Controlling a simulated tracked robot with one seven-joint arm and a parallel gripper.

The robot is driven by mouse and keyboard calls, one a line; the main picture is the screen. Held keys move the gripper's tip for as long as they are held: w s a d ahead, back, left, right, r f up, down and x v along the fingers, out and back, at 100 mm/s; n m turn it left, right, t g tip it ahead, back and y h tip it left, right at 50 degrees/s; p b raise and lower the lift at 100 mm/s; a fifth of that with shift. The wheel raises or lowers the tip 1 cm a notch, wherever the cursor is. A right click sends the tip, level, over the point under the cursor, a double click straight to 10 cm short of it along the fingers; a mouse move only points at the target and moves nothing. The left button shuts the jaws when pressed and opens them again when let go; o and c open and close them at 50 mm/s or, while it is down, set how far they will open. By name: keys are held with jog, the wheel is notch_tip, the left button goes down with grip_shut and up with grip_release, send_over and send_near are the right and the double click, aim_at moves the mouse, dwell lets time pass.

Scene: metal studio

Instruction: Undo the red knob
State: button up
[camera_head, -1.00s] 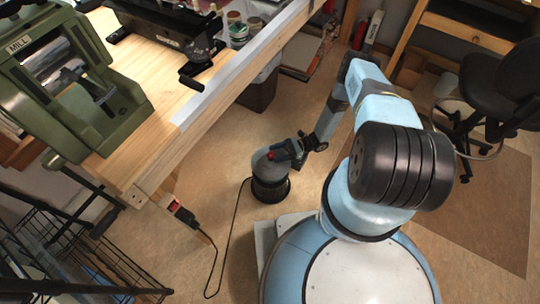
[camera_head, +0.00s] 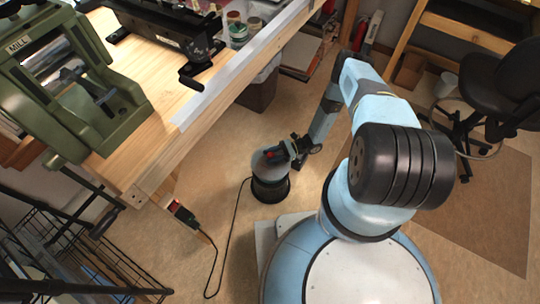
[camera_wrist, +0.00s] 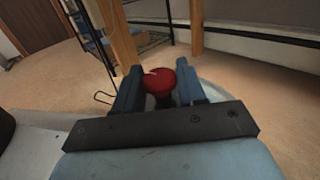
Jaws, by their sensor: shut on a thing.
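The red knob (camera_wrist: 160,81) sits between the two blue-grey fingers of my gripper (camera_wrist: 160,90) in the wrist view. The fingers are shut on its sides. In the head view, the grey rounded machine (camera_head: 270,175) with a dark base stands on the floor beside the bench. My gripper (camera_head: 290,151) is at its top right, and only a bit of red (camera_head: 269,155) shows there. What lies under the knob is mostly hidden by the gripper.
The wooden bench (camera_head: 150,150) with the green mill (camera_head: 70,90) is at the left. A black cable (camera_head: 232,235) runs over the floor from the machine to a red-lit switch (camera_head: 180,211). A wire rack (camera_head: 75,255) is lower left, and an office chair (camera_head: 500,85) upper right.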

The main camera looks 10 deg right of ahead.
jog(key=shift+w, duration=0.1)
jog(key=c, duration=0.4)
jog(key=shift+a, duration=0.15)
jog(key=shift+w, duration=0.1)
jog(key=shift+g, duration=0.3)
jog(key=shift+n+g, duration=0.3)
jog(key=shift+n, duration=0.2)
jog(key=n+g+h, duration=0.2)
jog(key=g, duration=0.1)
jog(key=n+g+h, duration=0.2)
jog(key=g, duration=0.1)
jog(key=shift+w+n+g, duration=0.1)
jog(key=shift+n+g, duration=0.3)
jog(key=n+g+h, duration=0.4)
jog(key=shift+h, duration=0.4)
jog(key=shift+n+g+h, duration=0.7)
jog(key=shift+n+h, duration=0.5)
jog(key=shift+h, duration=0.6)
jog(key=shift+s, duration=0.2)
